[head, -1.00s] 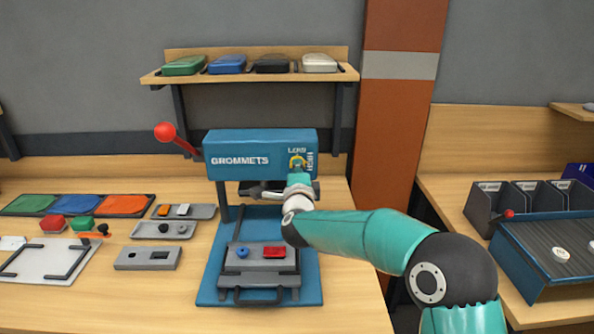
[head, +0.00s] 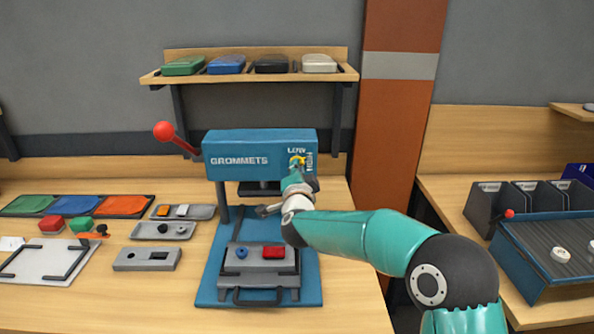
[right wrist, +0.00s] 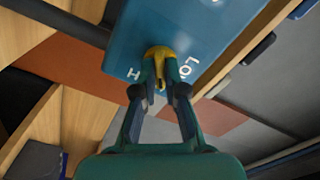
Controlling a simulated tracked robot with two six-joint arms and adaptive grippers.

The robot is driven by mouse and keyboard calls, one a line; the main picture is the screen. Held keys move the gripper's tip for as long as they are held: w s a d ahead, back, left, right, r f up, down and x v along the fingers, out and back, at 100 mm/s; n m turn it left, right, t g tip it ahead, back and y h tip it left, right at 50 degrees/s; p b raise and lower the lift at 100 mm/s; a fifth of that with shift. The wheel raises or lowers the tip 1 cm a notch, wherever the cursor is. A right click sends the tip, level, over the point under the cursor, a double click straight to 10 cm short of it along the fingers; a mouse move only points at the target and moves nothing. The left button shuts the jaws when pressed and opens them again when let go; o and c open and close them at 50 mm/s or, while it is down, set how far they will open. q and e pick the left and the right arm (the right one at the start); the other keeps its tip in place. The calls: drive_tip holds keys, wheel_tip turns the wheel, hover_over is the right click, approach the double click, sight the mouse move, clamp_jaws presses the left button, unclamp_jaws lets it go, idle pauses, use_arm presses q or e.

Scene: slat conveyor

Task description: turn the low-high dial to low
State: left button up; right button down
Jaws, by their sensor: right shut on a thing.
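The blue grommet press (head: 240,160) stands on the bench with LOW and HIGH printed on the right of its face. The yellow low-high dial (head: 297,160) sits between these words, partly hidden by my right gripper (head: 296,172). In the right wrist view the dial (right wrist: 158,54) is between the fingertips of my right gripper (right wrist: 160,68), which is shut on it. LOW is partly visible there at the right, and an H shows at the left. Which word the dial points to is hard to tell. My left gripper is not in view.
A red-knobbed lever (head: 165,131) sticks out left of the press. Below the press head is a blue base with a grey fixture (head: 266,257). Trays and coloured parts lie to the left. A shelf (head: 250,77) is above, and an orange-brown post (head: 398,120) stands to the right.

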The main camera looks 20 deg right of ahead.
drive_tip(key=n+p, duration=0.1)
drive_tip(key=n, duration=0.2)
drive_tip(key=n+p, duration=0.1)
drive_tip(key=n, duration=0.3)
drive_tip(key=n+p, duration=0.1)
drive_tip(key=n, duration=0.3)
drive_tip(key=shift+f, duration=0.4)
drive_tip(key=shift+n, duration=0.4)
drive_tip(key=c, duration=1.2)
unclamp_jaws()
drive_tip(key=shift+c, duration=0.2)
drive_tip(key=shift+r, duration=0.2)
drive_tip(key=shift+s, duration=0.15)
drive_tip(key=v, duration=1.1)
drive_tip(key=shift+s+a, duration=0.2)
drive_tip(key=shift+s, duration=0.15)
